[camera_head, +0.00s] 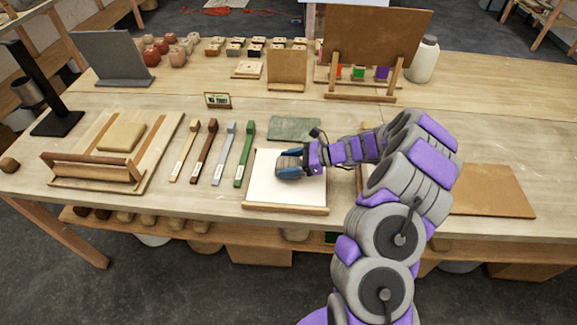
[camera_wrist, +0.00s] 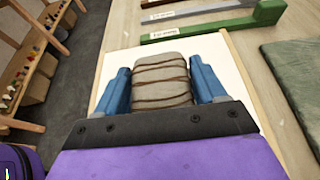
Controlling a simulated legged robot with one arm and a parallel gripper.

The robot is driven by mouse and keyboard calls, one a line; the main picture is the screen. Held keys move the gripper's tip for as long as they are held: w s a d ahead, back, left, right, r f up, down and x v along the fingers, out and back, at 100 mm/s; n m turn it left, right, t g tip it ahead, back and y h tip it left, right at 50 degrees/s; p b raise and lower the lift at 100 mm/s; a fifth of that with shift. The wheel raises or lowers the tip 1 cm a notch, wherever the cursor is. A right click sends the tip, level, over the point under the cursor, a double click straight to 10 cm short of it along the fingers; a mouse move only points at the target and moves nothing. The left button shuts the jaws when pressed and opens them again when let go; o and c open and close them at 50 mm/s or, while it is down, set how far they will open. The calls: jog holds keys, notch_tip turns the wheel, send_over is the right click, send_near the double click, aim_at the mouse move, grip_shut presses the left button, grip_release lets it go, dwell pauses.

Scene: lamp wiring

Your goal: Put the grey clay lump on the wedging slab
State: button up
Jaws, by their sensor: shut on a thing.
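The grey clay lump (camera_wrist: 162,80), with brown lines around it, sits between the blue fingers of my gripper (camera_wrist: 162,88) in the wrist view. My gripper (camera_head: 290,166) is shut on the lump, over the middle of a white slab with a wooden front ledge (camera_head: 262,192), which looks like the wedging slab. The white slab also shows beneath the lump in the wrist view (camera_wrist: 115,62). I cannot tell whether the lump touches the slab. In the head view the fingers mostly hide the lump.
Several coloured tools, including a green one (camera_head: 245,152), lie left of the slab. A dark green board (camera_head: 295,128) lies behind it. A rolling pin (camera_head: 92,167) rests on a board at left. A brown board (camera_head: 490,190) lies at right, beyond my arm.

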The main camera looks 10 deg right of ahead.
jog(key=shift+f, duration=0.35)
jog(key=shift+r, duration=0.1)
jog(key=o, duration=1.5)
